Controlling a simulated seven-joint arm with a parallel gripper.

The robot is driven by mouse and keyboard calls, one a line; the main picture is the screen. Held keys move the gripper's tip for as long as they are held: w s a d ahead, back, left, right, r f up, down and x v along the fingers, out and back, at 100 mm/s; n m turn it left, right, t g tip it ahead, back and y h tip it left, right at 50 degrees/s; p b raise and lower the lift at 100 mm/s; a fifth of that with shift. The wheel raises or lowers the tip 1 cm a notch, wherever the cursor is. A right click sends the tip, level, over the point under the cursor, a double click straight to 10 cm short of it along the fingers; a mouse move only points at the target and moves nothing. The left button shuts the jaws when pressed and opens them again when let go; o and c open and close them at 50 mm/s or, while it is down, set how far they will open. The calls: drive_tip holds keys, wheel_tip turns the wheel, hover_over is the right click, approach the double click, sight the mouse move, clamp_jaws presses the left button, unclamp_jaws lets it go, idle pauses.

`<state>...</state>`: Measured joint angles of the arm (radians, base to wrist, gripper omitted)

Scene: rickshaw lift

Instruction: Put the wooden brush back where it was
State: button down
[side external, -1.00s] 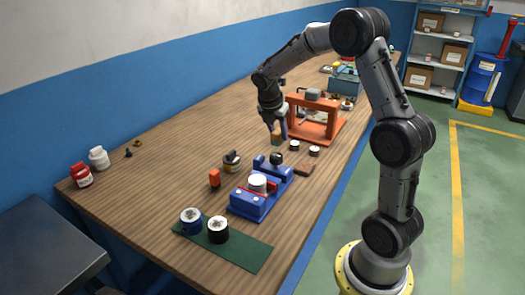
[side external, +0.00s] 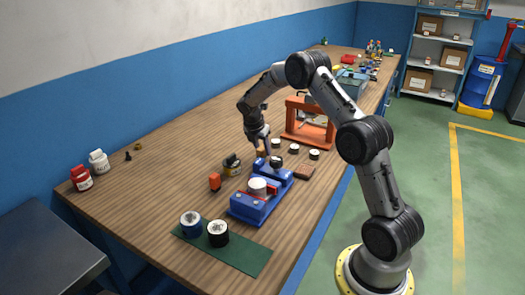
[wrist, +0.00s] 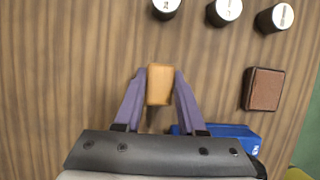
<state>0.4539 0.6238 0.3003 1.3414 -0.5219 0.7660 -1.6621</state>
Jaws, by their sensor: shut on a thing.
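The wooden brush shows as a tan block (wrist: 160,85) between my two purple fingertips in the wrist view. My gripper (wrist: 160,88) is shut on it. In the side view my gripper (side external: 262,150) points down just behind the blue vise (side external: 246,207), with the brush mostly hidden at the fingertips. I cannot tell whether the brush touches the table or hangs just above it. The vise also shows in the wrist view (wrist: 235,131), partly hidden by my gripper.
Three white-topped black cylinders (wrist: 225,10) and a brown block (wrist: 263,89) stand to the right. An orange press frame (side external: 309,121) is behind. Bare table (side external: 170,185) lies further left.

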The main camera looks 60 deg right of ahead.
drive_tip(key=shift+f, duration=0.4)
drive_tip(key=shift+f, duration=0.1)
drive_tip(key=c, duration=0.5)
unclamp_jaws()
